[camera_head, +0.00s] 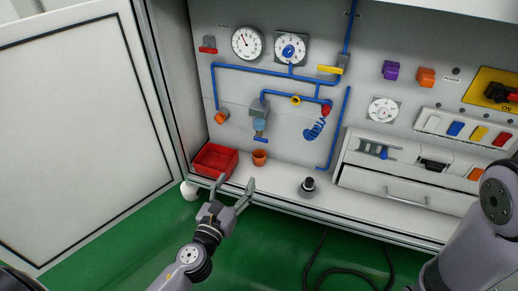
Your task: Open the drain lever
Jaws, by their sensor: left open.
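Several small handles show on the grey wall panel, and their labels are too small to read, so I cannot tell for certain which is the drain lever. A small blue handle (260,138) hangs below the grey and light-blue filter unit (259,118). A red lever (208,50) is at the upper left, and a yellow lever (330,69) sits on the blue pipe at the upper middle. My left gripper (236,186) is open and empty, low in front of the shelf, below the filter unit and apart from all handles. My right gripper is out of view.
A red bin (215,160) and a terracotta pot (260,158) stand on the shelf beyond my left gripper. A dark-topped object (308,187) stands farther right. A drawer (400,192) is at the right. A white door (70,120) stands at the left.

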